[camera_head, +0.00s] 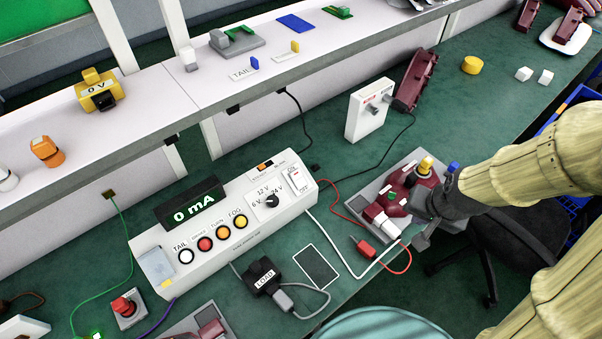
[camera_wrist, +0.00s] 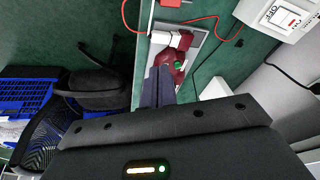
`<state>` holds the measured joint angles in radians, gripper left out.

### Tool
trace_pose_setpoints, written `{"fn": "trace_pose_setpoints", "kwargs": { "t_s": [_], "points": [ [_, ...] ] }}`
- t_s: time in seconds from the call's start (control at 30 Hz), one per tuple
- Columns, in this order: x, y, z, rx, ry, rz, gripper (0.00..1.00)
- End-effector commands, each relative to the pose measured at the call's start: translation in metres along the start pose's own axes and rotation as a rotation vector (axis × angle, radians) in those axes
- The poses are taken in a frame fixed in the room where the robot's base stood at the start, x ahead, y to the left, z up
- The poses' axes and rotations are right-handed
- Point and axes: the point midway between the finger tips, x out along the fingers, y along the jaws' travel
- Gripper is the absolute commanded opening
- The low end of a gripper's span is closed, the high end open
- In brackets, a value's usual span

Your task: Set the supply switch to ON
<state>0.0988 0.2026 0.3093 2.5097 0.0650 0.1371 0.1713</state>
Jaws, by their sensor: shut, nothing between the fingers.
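The supply switch (camera_head: 298,181) is a white rocker with ON and OFF labels at the right end of the white supply box (camera_head: 215,262). I cannot tell its setting for sure. The wrist view shows the switch (camera_wrist: 286,18) at the upper right, its OFF label readable. My gripper (camera_head: 421,242) is right of the supply box, over the grey tray with a red lamp, and apart from the switch. Its fingers (camera_wrist: 158,82) are together in the wrist view, with nothing between them, in front of the lamp.
The supply box has a 0 mA display (camera_head: 193,203), a voltage knob (camera_head: 271,200) and several coloured buttons. The red lamp (camera_head: 398,195) lies in the tray (camera_head: 347,198). Red and white wires run between box and tray. A black LOAD plug (camera_head: 263,277) lies in front.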

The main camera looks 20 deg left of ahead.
Motion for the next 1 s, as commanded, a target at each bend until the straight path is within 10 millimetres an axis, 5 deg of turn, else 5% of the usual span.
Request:
{"fn": "trace_pose_setpoints", "kwargs": {
  "t_s": [0.1,0.23,0.5,0.67,1.0],
  "points": [
    [0.039,-0.046,-0.001,0.060,0.003,-0.116,0.00],
    [0.063,-0.101,-0.002,0.161,0.006,-0.267,0.00],
    [0.066,-0.199,-0.009,0.433,-0.024,-0.587,0.00],
    [0.057,-0.218,-0.014,0.506,-0.034,-0.663,0.00],
    [0.056,-0.220,-0.014,0.507,-0.034,-0.665,0.00]
  ]
}}
